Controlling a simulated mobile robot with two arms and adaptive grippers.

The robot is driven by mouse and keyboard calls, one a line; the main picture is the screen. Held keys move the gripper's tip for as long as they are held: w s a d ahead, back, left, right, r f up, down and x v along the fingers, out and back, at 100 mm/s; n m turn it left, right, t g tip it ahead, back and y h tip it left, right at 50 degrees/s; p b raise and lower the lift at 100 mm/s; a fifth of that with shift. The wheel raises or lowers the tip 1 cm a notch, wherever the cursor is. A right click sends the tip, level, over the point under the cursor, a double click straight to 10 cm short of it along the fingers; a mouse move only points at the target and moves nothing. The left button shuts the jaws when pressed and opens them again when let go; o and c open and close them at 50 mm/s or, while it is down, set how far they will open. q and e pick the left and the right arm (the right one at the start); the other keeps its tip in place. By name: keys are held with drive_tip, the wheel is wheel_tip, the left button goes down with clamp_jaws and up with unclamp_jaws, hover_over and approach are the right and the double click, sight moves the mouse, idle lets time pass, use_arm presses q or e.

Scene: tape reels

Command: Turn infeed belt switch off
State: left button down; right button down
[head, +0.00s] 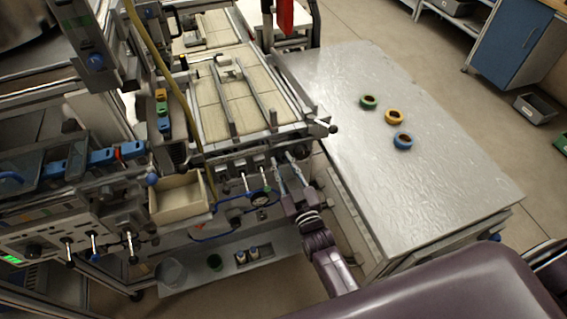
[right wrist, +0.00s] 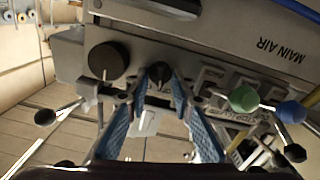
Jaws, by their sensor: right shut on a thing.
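My right gripper (head: 277,166) reaches in from below to the front of the machine's panel in the head view. In the right wrist view, its two blue-padded fingers (right wrist: 159,76) are closed on the sides of a small black switch knob (right wrist: 158,72). The knob sits on a pale panel with labels too small to read, so I cannot tell if it is the infeed belt switch. In the head view the knob is too small to make out beside the fingers. My left gripper is not in view.
A larger round black knob (right wrist: 108,60) is close beside the fingers. Levers with green (right wrist: 243,98) and blue (right wrist: 291,112) balls stick out on the other side. The panel reads MAIN AIR.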

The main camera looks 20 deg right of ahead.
drive_tip(key=shift+a+f+n, duration=0.1)
drive_tip(key=shift+n, duration=2.2)
drive_tip(key=c, duration=1.7)
unclamp_jaws()
drive_tip(key=shift+s, duration=0.1)
drive_tip(key=s, duration=1.2)
drive_tip(key=shift+d, duration=0.2)
drive_tip(key=shift+w+d, duration=0.1)
